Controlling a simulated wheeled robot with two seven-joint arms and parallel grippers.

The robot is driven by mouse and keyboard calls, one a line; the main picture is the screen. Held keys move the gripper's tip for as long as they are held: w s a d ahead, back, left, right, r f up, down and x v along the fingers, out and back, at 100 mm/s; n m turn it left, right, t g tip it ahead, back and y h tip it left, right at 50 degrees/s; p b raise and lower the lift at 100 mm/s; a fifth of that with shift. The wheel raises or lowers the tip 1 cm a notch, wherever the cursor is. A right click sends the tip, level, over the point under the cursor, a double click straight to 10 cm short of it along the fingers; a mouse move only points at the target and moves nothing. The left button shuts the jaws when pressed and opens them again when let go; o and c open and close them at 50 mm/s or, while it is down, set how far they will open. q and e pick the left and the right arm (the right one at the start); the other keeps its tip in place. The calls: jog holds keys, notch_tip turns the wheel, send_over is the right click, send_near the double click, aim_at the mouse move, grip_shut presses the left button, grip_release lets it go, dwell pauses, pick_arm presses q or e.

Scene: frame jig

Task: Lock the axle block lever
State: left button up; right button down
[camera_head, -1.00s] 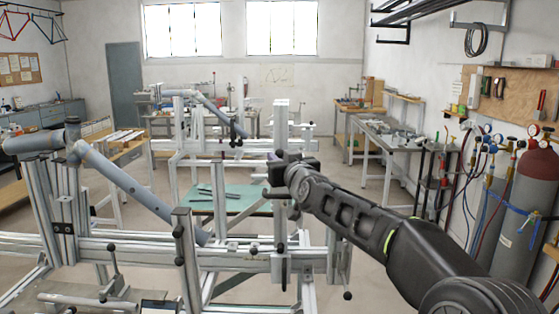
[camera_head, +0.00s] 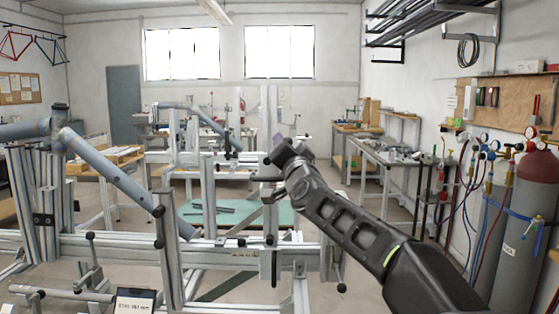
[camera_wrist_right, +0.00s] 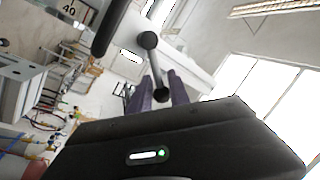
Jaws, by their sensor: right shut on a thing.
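The axle block lever (camera_wrist_right: 156,68) is a thin silver rod with black ball ends in the right wrist view. My right gripper (camera_wrist_right: 160,92) has its two dark purple fingers shut around the lever's lower ball end. In the head view my right gripper (camera_head: 277,146) is at the jig's right-hand upright post (camera_head: 269,105), in front of it. The gripper and wrist hide the axle block and most of the lever there, so the lever's exact angle against the block cannot be told. My left gripper is in neither view.
The silver jig rail (camera_head: 215,262) runs across the front, with several black-knobbed levers. A grey-blue bicycle tube (camera_head: 120,180) slants down on the left. A green-topped table (camera_head: 195,212) stands behind. Gas cylinders (camera_head: 525,215) and a bench (camera_head: 385,147) stand at the right.

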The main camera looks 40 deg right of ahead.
jog(key=shift+s+d+f+m+g+h+b, duration=0.2)
jog(key=shift+f+m+h+b, duration=0.8)
jog(key=shift+m, duration=1)
jog(key=shift+s+d+f+m+g+h+b, duration=0.2)
jog(key=shift+f+m+g+h+b, duration=0.3)
jog(key=shift+m+b, duration=1.2)
jog(key=shift+s+d+f+m+g+h+b, duration=0.2)
jog(key=shift+f+m+h+b, duration=0.6)
jog(key=shift+m, duration=1.5)
jog(key=shift+w+r, duration=0.1)
jog(key=shift+w, duration=0.05)
jog(key=c, duration=1.5)
grip_release()
jog(key=b+v, duration=0.2)
jog(key=v, duration=0.5)
jog(key=shift+s+a, duration=0.2)
jog(key=shift+s, duration=0.1)
